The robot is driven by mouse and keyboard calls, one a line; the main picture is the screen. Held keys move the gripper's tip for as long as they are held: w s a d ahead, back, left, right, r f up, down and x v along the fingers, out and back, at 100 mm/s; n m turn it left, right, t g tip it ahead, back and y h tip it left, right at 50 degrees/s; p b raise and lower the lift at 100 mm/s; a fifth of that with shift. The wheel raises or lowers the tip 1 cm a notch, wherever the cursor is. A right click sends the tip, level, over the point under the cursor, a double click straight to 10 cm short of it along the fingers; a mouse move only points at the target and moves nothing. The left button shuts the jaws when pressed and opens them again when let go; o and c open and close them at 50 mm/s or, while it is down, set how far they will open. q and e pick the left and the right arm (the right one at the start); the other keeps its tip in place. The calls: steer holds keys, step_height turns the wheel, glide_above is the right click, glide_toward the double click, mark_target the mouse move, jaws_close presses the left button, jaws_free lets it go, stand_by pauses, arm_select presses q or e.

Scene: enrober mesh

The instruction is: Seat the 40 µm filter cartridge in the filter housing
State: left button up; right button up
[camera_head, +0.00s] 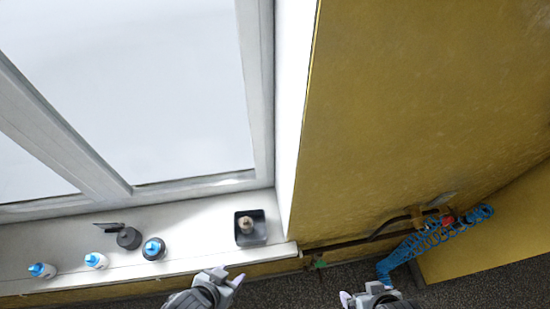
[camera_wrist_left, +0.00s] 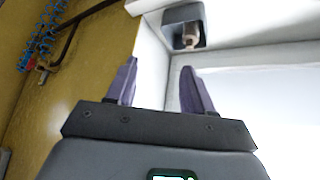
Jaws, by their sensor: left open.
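On the white sill in the head view stand two white pieces with blue tops, one at the far left (camera_head: 42,270) and one beside it (camera_head: 96,260). A dark round piece with a blue top (camera_head: 154,249) stands to their right. A dark round pot (camera_head: 129,238) is behind it. No marking is readable, so I cannot tell which is the 40 µm cartridge or the housing. My left gripper (camera_head: 229,275) is open and empty in front of the sill; its spread fingers show in the left wrist view (camera_wrist_left: 159,65). My right gripper (camera_head: 366,293) is partly cut off at the bottom edge.
A dark square tray (camera_head: 262,239) holding a small beige piece (camera_head: 246,224) stands at the sill's right end, by a white wall edge. A yellow panel fills the right. A blue coiled hose (camera_head: 435,234) hangs low there. The sill is clear between the blue-topped pieces and the tray.

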arm_select(q)
steer(key=a+r+n+y, duration=0.2)
steer(key=a+r, duration=0.1)
steer(key=a, duration=0.4)
steer(key=shift+s+n+g, duration=0.15)
steer(key=shift+n+g, duration=0.15)
steer(key=shift+g, duration=0.1)
steer(key=shift+o, duration=1.1)
steer(key=shift+s+a+f+g+y, duration=0.1)
steer(key=shift+s+a+g+y, duration=0.3)
steer(key=shift+s+a+g, duration=0.55)
steer(key=shift+o, duration=1.1)
steer(key=shift+s+f, duration=0.1)
steer(key=shift+s, duration=0.3)
steer(key=o, duration=0.5)
steer(key=shift+c, duration=0.2)
steer(key=shift+d+f, duration=0.1)
